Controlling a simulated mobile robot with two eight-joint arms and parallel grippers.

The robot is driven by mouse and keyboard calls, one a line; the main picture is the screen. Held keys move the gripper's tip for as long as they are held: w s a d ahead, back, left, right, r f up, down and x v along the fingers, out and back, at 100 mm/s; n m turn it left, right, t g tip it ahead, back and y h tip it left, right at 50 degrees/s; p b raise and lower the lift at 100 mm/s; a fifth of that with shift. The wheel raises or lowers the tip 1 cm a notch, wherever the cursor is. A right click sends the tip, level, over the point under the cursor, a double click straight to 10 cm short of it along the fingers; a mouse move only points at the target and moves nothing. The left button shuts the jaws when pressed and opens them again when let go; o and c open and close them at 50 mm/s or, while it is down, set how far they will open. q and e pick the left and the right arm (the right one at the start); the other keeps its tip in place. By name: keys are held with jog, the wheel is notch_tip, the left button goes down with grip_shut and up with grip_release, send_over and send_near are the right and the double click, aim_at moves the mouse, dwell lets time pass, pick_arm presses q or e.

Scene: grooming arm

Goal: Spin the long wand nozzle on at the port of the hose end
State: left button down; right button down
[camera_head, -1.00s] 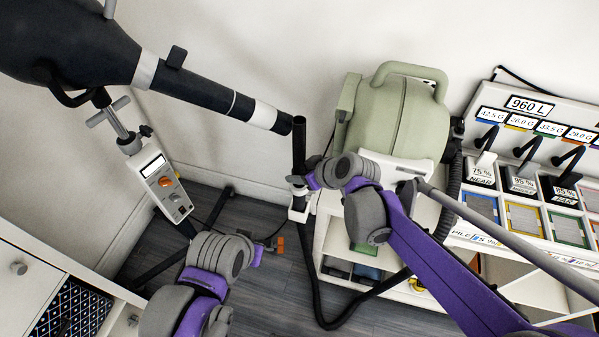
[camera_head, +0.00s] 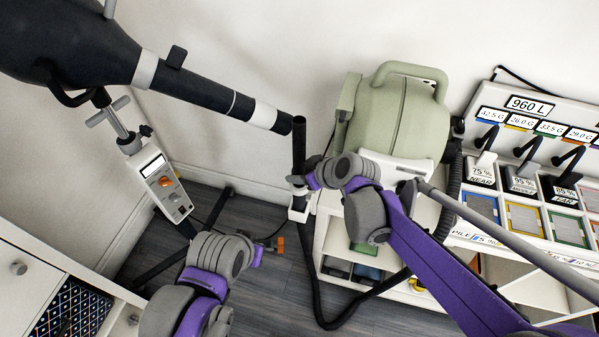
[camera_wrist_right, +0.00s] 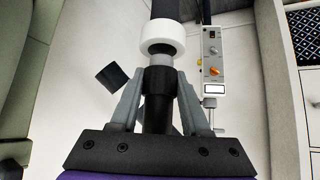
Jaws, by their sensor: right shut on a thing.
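The long wand nozzle (camera_head: 299,145) is a black tube standing upright at the middle of the head view. My right gripper (camera_head: 297,186) is shut on its lower part. In the right wrist view, black tube (camera_wrist_right: 157,112) sits between the two grey fingers. The hose end (camera_head: 298,214), with a white collar, is directly below the nozzle and in line with it. The white collar also shows in the right wrist view (camera_wrist_right: 165,36), with a short grey section between it and the black tube. I cannot tell how far they are joined. My left gripper (camera_head: 268,249) is low at left; its fingers are unclear.
A green machine (camera_head: 392,115) stands on a white cart, and a black hose (camera_head: 318,290) loops across the floor. A large black dryer (camera_head: 200,85) reaches close to the nozzle's top from the left. A control box (camera_head: 166,188) and a drawer cabinet (camera_head: 50,275) are at left.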

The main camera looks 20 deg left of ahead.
jog(key=shift+f+b, duration=0.5)
jog(key=shift+f, duration=0.25)
jog(key=shift+c, duration=1.5)
grip_release()
jog(key=shift+s, duration=0.1)
jog(key=v, duration=1)
jog(key=shift+d+r+p, duration=0.25)
jog(key=shift+p, duration=0.15)
